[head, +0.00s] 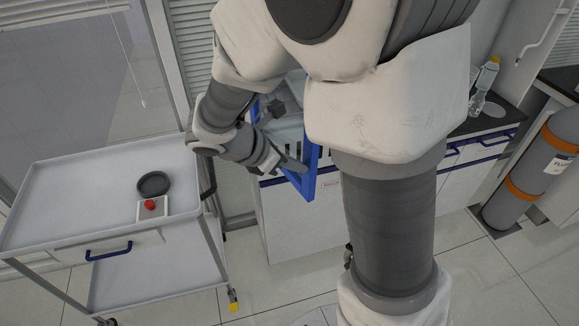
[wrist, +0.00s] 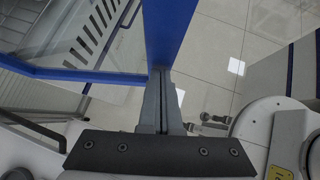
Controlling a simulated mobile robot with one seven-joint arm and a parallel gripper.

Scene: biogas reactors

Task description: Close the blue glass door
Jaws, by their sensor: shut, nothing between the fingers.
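The blue-framed glass door (head: 309,171) is in the middle of the head view, partly hidden behind my arm. It stands swung out from a white unit at the back. In the wrist view its blue frame (wrist: 168,32) crosses the top, with a lower bar running left and clear glass between. My gripper (head: 297,166) is at the lower part of the frame. In the wrist view my gripper (wrist: 161,72) has its fingers together and empty, with the tips at the frame's lower corner. I cannot tell whether they touch it.
A grey cart (head: 95,200) stands at left with a dark round dish (head: 154,184) and a red button box (head: 151,207). A counter with a bottle (head: 484,82) is at right, beside a gas cylinder (head: 535,172). Tiled floor is open at bottom right.

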